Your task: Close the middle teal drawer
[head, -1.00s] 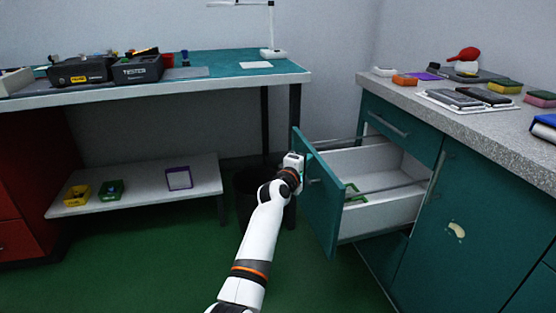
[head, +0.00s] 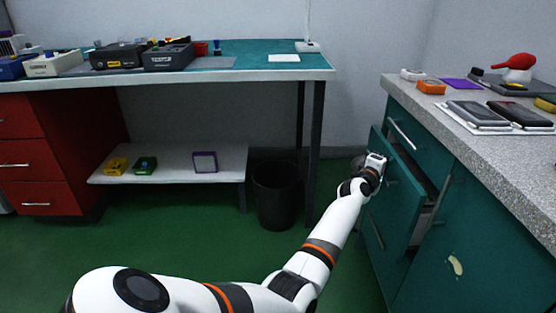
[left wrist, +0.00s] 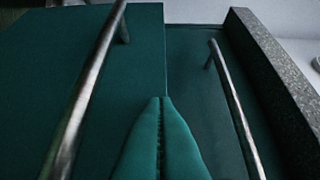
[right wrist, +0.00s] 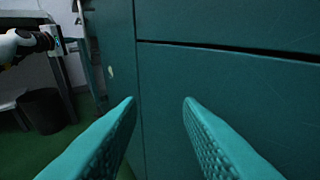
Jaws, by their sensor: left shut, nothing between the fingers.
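My left gripper (head: 378,163) is at the drawer front's upper left part. In the left wrist view its teal fingers (left wrist: 162,140) are shut together with nothing between them, before the teal front and beside a metal bar handle (left wrist: 88,95). Whether they touch the front I cannot tell. My right gripper (right wrist: 160,110) is open and empty, facing teal cabinet panels (right wrist: 220,90).
The speckled grey counter (head: 450,135) above the drawer holds phones on a white tray (head: 486,122) and an orange item (head: 431,87). A black bin (head: 277,195) stands on the green floor beneath the workbench (head: 250,75).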

